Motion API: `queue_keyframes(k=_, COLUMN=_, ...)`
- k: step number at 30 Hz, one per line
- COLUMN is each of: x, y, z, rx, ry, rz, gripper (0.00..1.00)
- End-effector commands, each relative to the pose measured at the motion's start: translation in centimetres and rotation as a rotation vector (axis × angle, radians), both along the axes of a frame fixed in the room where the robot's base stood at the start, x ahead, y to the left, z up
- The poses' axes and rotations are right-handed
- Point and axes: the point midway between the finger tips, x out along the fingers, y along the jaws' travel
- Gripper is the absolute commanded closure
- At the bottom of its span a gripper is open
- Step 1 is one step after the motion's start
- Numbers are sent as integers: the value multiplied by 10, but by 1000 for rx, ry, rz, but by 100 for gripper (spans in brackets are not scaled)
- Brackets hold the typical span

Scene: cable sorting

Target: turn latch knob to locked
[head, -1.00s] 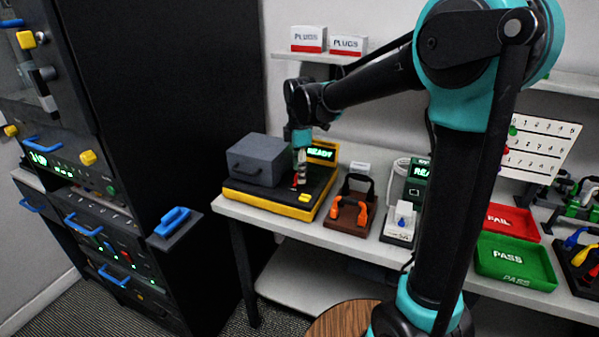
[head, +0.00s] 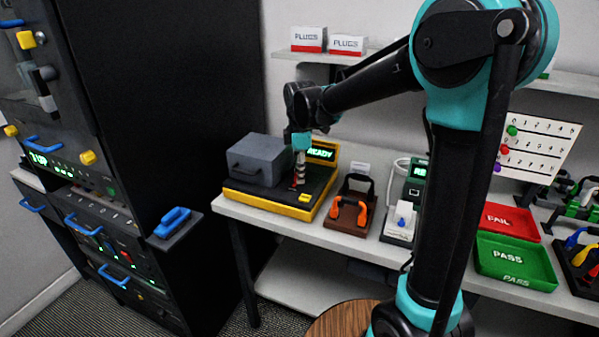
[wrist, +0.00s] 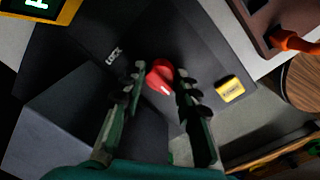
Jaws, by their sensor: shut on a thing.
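The red latch knob (wrist: 160,74) is on the dark top of the yellow-edged fixture; its white mark points down in the wrist view, away from the LOCK label (wrist: 114,55) at upper left. My gripper (wrist: 160,82) has one finger on each side of the knob and is shut on it. In the head view my gripper (head: 300,170) points down onto the fixture (head: 268,203), and it mostly hides the knob.
A grey box (head: 257,160) stands on the fixture left of my gripper. A lit READY display (head: 321,153) is behind it, and a yellow button (wrist: 229,88) is nearby. A brown stand with orange plugs (head: 347,210) is to the right.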

Motion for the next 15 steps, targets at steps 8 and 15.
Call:
queue_keyframes(k=8, x=-1, y=0, z=0, rx=0, ry=2, rz=-102, gripper=98)
queue_keyframes(k=15, x=-1, y=1, z=0, rx=-2, ry=2, rz=-298, gripper=98)
